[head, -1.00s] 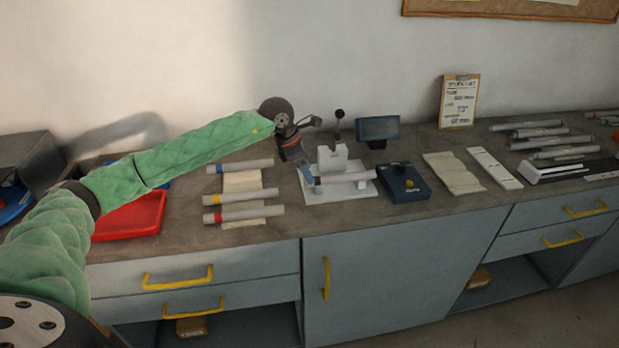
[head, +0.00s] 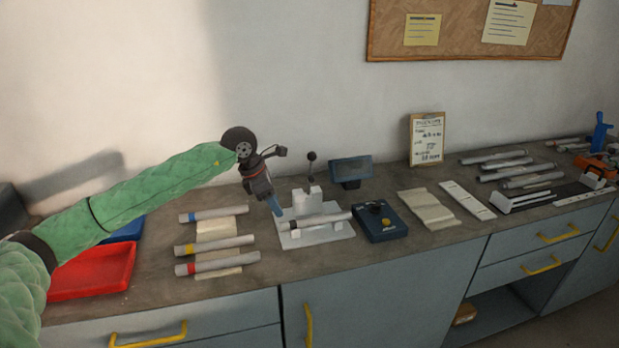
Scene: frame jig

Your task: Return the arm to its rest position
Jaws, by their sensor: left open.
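My left arm (head: 155,183), in a green sleeve, reaches in from the left over the workbench. My left gripper (head: 275,207) points down at the left edge of the white jig (head: 338,231). It is open and looks empty, beside the tube (head: 322,221) that lies across the jig. The fingertips are small, and I cannot tell whether they touch anything. My right arm and gripper are out of view.
Several banded tubes (head: 222,240) lie on a beige mat left of the jig. A red tray (head: 95,272) sits below my left arm. A blue control box (head: 381,221), a small screen (head: 350,171) and a black-knobbed lever (head: 311,157) stand close around the jig.

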